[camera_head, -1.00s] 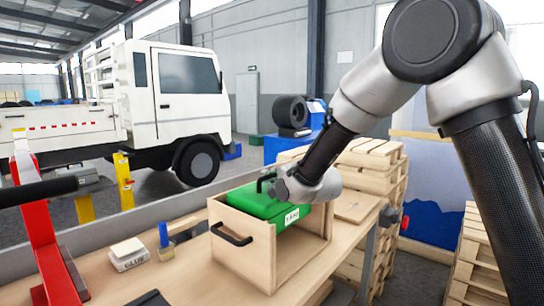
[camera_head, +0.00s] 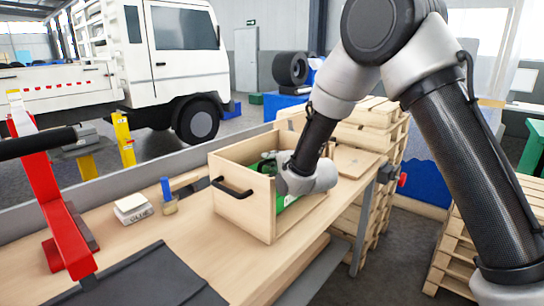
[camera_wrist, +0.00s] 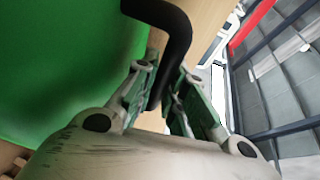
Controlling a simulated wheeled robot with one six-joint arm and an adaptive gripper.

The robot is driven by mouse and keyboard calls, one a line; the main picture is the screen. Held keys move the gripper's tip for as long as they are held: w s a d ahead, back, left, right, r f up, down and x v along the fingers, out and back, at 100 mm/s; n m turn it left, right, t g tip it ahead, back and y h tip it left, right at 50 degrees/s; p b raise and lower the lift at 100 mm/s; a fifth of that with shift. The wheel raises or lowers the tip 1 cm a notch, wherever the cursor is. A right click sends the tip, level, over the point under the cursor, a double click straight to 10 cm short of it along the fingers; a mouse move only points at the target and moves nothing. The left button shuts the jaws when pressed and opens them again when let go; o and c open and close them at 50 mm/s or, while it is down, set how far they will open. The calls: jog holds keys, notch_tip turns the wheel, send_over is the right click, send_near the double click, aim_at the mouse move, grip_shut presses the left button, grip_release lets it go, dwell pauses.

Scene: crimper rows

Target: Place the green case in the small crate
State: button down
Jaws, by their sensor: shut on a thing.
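The green case (camera_head: 266,167) is down inside the small wooden crate (camera_head: 242,218), mostly hidden by the crate's walls and my arm. Only bits of its green show. Whether it rests on the crate's floor cannot be told. My gripper (camera_head: 280,183) is over the crate, low at its opening. In the wrist view my gripper (camera_wrist: 165,78) has its two fingers on either side of the case's black handle (camera_wrist: 172,30), shut on it. The green case (camera_wrist: 60,60) fills the left of that view.
The crate stands on a wooden bench (camera_head: 130,240). A glue box (camera_head: 133,208), a blue-handled brush (camera_head: 167,195), a red clamp-like tool (camera_head: 50,200) and a dark mat (camera_head: 150,280) lie to its left. Pallets (camera_head: 375,130) are stacked behind and right.

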jog(key=c, duration=1.8)
grip_release()
jog(key=shift+f, duration=0.15)
jog(key=o, duration=0.3)
